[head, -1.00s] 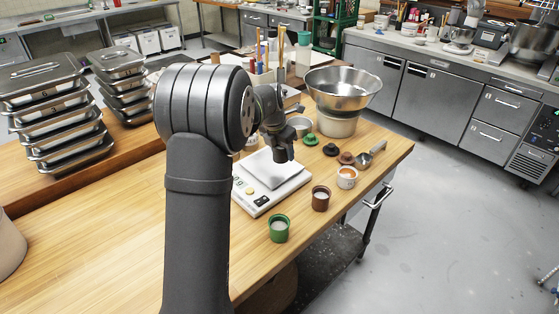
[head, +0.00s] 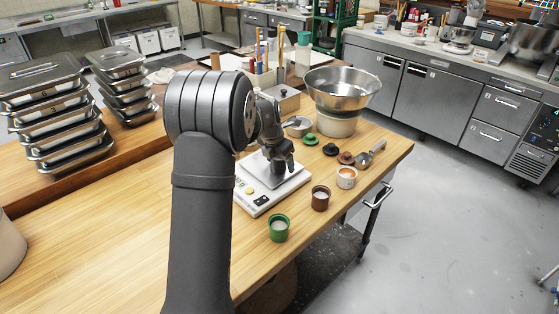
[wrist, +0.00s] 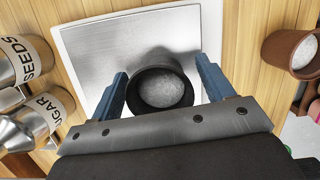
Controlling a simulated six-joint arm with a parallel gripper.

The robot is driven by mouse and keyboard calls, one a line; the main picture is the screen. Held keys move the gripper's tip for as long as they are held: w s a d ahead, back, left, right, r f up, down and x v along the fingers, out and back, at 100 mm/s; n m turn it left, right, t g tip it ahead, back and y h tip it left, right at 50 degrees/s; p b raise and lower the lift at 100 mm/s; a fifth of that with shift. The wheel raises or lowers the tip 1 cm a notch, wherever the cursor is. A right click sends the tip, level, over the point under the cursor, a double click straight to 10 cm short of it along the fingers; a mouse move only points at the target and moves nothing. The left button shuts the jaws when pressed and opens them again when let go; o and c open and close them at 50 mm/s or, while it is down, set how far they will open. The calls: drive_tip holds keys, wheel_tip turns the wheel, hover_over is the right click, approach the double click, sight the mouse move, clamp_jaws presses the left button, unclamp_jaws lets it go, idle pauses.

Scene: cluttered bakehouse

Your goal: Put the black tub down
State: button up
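The black tub (wrist: 158,68) shows in the wrist view, with pale grainy contents inside its dark rim. It is upright over the bright metal plate of the white scale (wrist: 88,50) and appears to stand on it. My gripper (wrist: 162,66) has its blue fingers on either side of the tub, with a narrow gap showing, clearest at the right finger. In the head view my gripper (head: 278,164) is low over the scale (head: 258,205), and the tub is hard to make out there.
A green tub (head: 279,229), a brown tub (head: 320,198) and a white tub (head: 346,177) stand right of the scale. Dark lids, a scoop (head: 370,154) and a steel bowl (head: 342,88) are behind. Labelled tins (wrist: 36,112) stand left in the wrist view. Bare wood lies at front left.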

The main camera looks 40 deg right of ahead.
drive_tip(key=shift+r, duration=0.1)
drive_tip(key=v, duration=1.2)
drive_tip(key=shift+r, duration=0.15)
drive_tip(key=x, duration=1.2)
drive_tip(key=shift+f, duration=0.25)
wheel_tip(320, 180, up, 2)
drive_tip(key=shift+r, duration=1)
